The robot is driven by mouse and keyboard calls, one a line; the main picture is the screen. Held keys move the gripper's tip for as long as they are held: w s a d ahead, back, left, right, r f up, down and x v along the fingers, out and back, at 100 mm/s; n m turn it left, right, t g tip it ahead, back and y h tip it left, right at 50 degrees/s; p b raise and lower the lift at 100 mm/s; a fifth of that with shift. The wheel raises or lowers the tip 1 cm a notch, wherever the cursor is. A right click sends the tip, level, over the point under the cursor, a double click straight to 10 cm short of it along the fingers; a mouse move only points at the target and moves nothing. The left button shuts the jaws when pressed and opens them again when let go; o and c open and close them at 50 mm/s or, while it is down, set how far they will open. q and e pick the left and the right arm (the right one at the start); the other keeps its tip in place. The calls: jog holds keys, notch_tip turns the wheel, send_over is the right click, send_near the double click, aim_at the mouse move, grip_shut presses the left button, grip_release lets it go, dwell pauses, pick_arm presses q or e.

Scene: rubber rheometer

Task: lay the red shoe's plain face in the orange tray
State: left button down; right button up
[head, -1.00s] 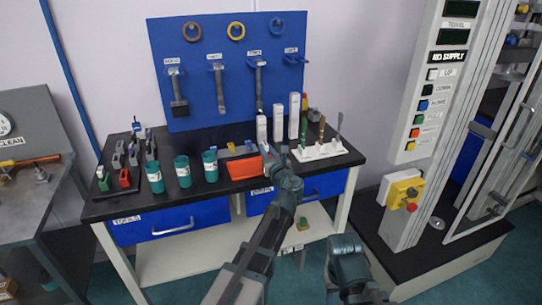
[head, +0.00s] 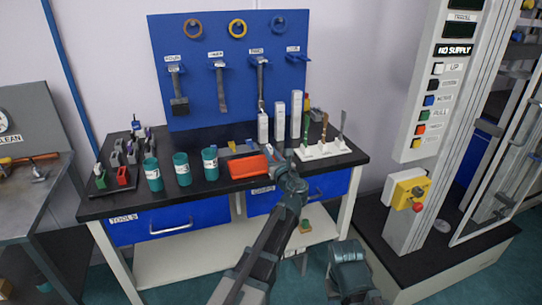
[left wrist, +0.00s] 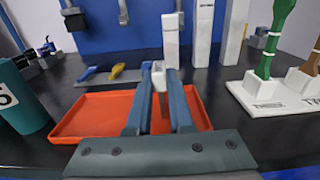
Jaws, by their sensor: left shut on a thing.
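The orange tray (head: 245,168) lies on the black bench top; in the left wrist view its rim (left wrist: 70,134) surrounds the lower part of my fingers. My left gripper (left wrist: 158,85) is over the tray's right part and is shut on a small pale grey piece (left wrist: 157,69) that shows between the fingertips. Whether this piece touches the tray floor cannot be told. The left gripper (head: 274,156) also shows in the head view, partly covering the tray's right end. A red shoe-like block (head: 123,176) stands in the dark rack at the bench's left.
Teal cups (head: 182,168) stand left of the tray. White upright blocks (head: 280,120) stand behind it. A white stand (head: 322,151) with upright tools is to the right. A blue tool board (head: 215,90) rises at the back. A grey mat (left wrist: 100,78) with small tools lies behind the tray.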

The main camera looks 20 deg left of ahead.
pick_arm(q)
jog(key=shift+f, duration=0.2)
jog(key=c, duration=0.8)
grip_release()
jog(key=shift+r, duration=0.1)
jog(key=shift+r, duration=0.25)
jog(key=v, duration=1.2)
jog(key=shift+f, duration=0.15)
